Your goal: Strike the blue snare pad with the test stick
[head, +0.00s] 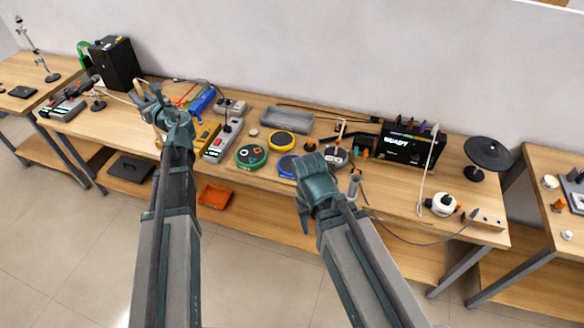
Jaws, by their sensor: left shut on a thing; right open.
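The blue snare pad (286,166) lies near the table's front edge, partly covered in the picture by my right gripper. My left gripper (150,97) is above the left part of the table, well left of the blue pad, and is shut. A thin pale stick (122,98), which looks like the test stick, runs leftward from its fingers. The exact grip is too small to make out. My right gripper (323,160) is open, just right of the blue pad in the picture. Its fingers are partly hidden.
A green pad (252,156), a yellow pad (282,139) and a dark grey pad (336,156) surround the blue one. A grey tray (287,119) lies behind. A black display box (411,147) and a dark cymbal-like disc (488,153) stand at right.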

